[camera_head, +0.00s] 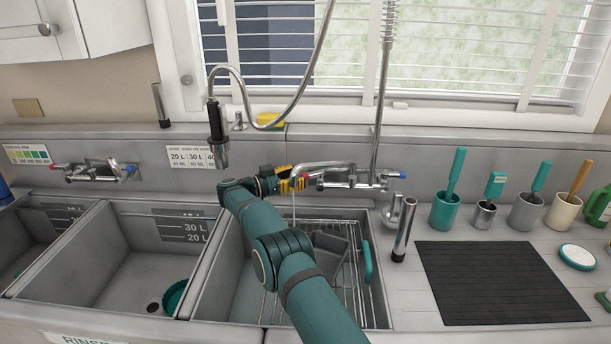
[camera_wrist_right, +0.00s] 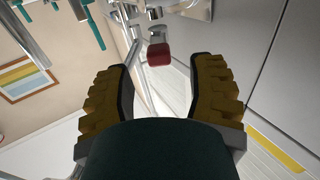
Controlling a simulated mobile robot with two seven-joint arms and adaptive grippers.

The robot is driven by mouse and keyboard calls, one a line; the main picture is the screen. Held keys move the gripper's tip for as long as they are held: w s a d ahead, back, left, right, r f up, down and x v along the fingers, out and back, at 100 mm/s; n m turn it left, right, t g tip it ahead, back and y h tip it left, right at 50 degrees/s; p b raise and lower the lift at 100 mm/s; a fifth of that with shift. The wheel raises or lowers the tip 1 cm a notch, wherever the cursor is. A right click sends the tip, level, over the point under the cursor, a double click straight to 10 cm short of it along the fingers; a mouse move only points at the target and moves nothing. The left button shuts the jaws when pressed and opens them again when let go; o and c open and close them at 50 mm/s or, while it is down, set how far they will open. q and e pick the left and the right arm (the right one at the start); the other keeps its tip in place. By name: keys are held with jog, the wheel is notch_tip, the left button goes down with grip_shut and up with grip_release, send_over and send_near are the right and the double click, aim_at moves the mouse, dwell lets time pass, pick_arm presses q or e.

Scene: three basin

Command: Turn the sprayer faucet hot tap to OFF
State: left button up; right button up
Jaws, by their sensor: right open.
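The sprayer faucet (camera_head: 350,180) is a chrome wall unit above the right basin, with a blue-ended tap on its right. Its red hot tap (camera_head: 306,176) is at the left end, partly hidden by my gripper. A thin pale line like running water hangs below its spout (camera_head: 318,164). My right gripper (camera_head: 296,183), with yellow fingers, is just left of the hot tap. In the right wrist view the red hot tap end (camera_wrist_right: 159,54) lies ahead between the fingertips of my open gripper (camera_wrist_right: 165,74), with visible gaps on both sides. My left gripper is not in view.
A wire rack (camera_head: 345,290) with a grey container stands in the right basin. A second faucet (camera_head: 95,171) is on the wall at left. The sprayer hose (camera_head: 312,75) arches above. Brush holders (camera_head: 445,210) and a black mat (camera_head: 495,280) are on the right counter.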

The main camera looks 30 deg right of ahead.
jog(key=a, duration=0.8)
jog(key=shift+w, duration=0.15)
